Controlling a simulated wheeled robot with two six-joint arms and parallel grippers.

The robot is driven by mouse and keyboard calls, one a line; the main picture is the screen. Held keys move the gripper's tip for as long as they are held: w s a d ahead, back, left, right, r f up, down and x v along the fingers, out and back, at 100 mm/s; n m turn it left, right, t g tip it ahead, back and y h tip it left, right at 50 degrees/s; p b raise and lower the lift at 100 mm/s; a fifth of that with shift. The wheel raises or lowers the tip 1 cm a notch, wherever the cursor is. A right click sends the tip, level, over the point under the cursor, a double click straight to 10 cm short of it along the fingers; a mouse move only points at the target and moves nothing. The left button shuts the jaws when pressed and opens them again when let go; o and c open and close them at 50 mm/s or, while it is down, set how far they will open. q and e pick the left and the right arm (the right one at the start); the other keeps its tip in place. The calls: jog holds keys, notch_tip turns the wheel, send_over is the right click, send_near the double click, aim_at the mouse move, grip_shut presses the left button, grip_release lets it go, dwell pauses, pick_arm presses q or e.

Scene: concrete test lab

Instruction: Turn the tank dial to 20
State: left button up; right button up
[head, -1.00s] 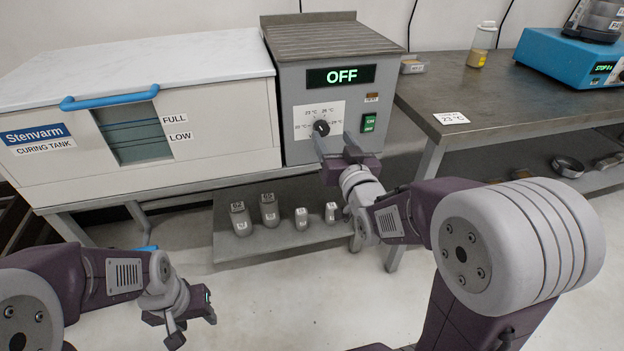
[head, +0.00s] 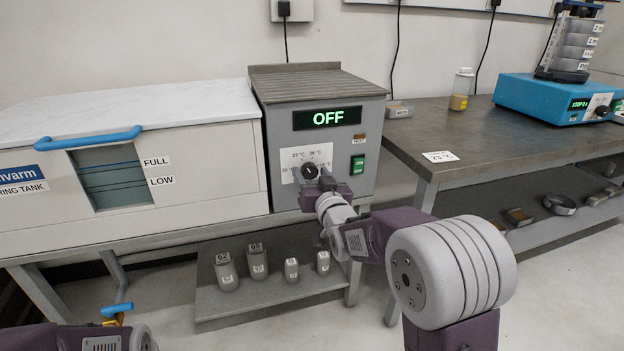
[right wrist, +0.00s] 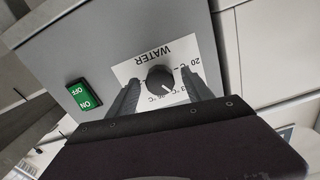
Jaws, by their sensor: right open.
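The tank dial (head: 310,171) is a black round knob on a white scale plate on the front of the grey control box (head: 262,130). The display (head: 327,118) above it reads OFF. My right gripper (head: 314,180) is just in front of the dial, open. In the right wrist view its two fingers stand on either side of the dial (right wrist: 160,79), with gaps visible. The dial's white pointer mark is small there, and I cannot read its setting surely. The green ON/OFF switch (head: 358,164) is right of the dial. My left gripper is outside the head view.
The curing tank (head: 215,180) with a blue lid handle (head: 90,138) stands left of the box. A metal bench (head: 455,142) is on the right, with a blue machine (head: 530,98).

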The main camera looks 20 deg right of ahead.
grip_shut()
jog(key=n+b, duration=0.1)
jog(key=n, duration=0.5)
jog(key=shift+f, duration=0.1)
jog(key=n, duration=0.5)
jog(key=shift+n+b, duration=0.3)
jog(key=shift+n, duration=0.1)
dwell(0.5)
grip_release()
